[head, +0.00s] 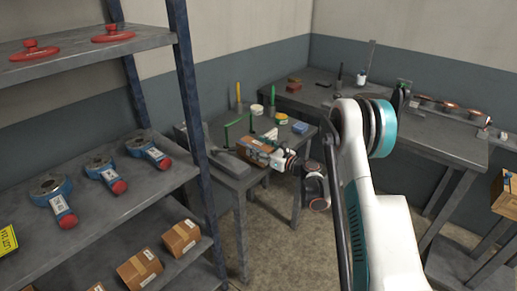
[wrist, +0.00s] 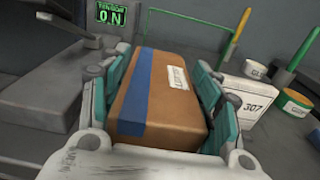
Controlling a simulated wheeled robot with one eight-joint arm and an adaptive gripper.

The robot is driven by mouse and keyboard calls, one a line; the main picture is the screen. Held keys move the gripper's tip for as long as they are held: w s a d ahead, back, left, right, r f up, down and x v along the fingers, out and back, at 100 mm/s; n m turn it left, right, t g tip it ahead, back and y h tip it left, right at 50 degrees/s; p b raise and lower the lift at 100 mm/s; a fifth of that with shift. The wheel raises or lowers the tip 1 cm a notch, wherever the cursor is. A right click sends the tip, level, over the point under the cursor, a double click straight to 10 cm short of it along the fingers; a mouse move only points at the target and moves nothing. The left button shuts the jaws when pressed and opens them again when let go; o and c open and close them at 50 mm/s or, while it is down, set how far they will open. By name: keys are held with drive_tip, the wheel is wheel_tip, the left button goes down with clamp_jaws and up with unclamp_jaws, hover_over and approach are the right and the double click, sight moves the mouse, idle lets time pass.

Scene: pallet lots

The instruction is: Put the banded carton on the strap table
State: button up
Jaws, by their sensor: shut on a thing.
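The banded carton (wrist: 170,95) is a brown box with a blue band along its left side and a white label. My gripper (wrist: 165,85) is shut on it, with teal finger pads on both sides in the wrist view. In the head view my gripper (head: 272,154) and the carton (head: 255,148) are at the front of a small grey table (head: 217,133), which looks like the strap table. I cannot tell whether the carton touches the tabletop.
A white box marked 307 (wrist: 245,103), a green frame (wrist: 204,14) and tape rolls (wrist: 296,103) are to the right. Shelves (head: 90,45) with cartons stand left; a longer bench (head: 420,132) is right.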

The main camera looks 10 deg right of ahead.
drive_tip(key=shift+f, duration=0.1)
drive_tip(key=o, duration=1.2)
drive_tip(key=shift+c, duration=0.2)
drive_tip(key=shift+s+d, duration=0.2)
drive_tip(key=p+v, duration=0.3)
drive_tip(key=v, duration=0.8)
drive_tip(key=shift+s+p, duration=0.25)
drive_tip(key=shift+p, duration=0.15)
